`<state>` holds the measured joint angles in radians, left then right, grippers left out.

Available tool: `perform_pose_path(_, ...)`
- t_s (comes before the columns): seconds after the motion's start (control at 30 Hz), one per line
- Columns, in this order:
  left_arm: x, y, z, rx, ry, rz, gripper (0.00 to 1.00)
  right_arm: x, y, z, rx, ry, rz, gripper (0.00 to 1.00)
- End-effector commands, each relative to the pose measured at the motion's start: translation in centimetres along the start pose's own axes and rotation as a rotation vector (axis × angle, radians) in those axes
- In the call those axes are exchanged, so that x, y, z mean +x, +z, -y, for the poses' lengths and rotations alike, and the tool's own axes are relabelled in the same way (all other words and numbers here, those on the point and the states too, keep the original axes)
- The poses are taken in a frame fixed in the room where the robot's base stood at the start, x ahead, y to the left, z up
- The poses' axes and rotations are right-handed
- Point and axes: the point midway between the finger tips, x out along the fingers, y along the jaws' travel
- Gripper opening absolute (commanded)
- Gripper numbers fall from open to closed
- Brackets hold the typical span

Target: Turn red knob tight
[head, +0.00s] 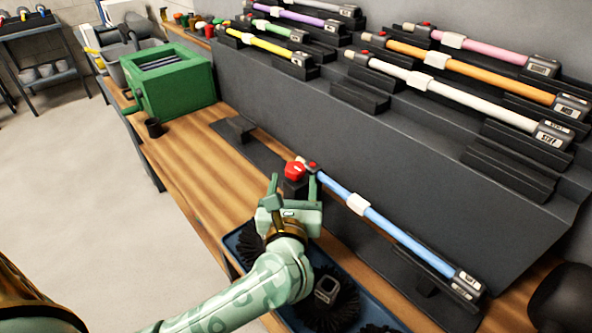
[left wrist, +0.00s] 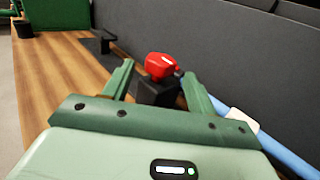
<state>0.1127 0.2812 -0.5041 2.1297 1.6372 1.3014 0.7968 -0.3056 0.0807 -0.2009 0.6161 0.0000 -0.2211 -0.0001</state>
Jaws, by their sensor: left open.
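In the left wrist view the red knob (left wrist: 161,66) stands on a black block (left wrist: 156,91), just beyond the fingertips. My left gripper (head: 292,186) is open, its two fingers spread either side of the knob's line in the left wrist view (left wrist: 156,80). I see nothing held between the fingers. My right gripper is not in view.
A blue tray (head: 228,243) with black brush heads (head: 328,300) lies below my left arm. A stepped dark rack (head: 300,110) behind holds several coloured rods. A green box (head: 170,80) and a small black cup (head: 154,127) stand at the bench's far left. Bare wood (head: 195,160) lies between.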

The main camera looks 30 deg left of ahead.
Motion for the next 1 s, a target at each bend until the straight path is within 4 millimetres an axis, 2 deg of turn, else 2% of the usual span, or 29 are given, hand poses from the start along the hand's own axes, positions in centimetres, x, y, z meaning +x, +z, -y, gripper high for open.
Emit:
perform_pose_path(0.1,2.4,-0.1,0.0,0.002,0.000,0.003,0.57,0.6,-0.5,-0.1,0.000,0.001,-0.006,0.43)
perform_pose_path(0.23,4.1,-0.1,0.0,0.003,0.000,0.002,0.57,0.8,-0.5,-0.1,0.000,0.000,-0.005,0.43)
perform_pose_path(0.4,4.9,0.0,0.0,0.002,0.000,0.001,0.57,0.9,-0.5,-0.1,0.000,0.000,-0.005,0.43)
perform_pose_path(0.63,4.9,0.0,0.0,0.002,-0.001,0.001,0.57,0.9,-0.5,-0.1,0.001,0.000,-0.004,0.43)
perform_pose_path(0.7,4.9,0.0,0.0,0.002,-0.001,0.001,0.38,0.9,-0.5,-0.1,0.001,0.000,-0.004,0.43)
perform_pose_path(0.8,4.9,0.0,0.0,0.002,-0.001,0.001,0.15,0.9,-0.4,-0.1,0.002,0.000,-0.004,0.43)
perform_pose_path(1.0,4.9,0.0,0.0,0.002,-0.007,0.000,0.15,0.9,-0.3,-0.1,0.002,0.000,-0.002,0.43)
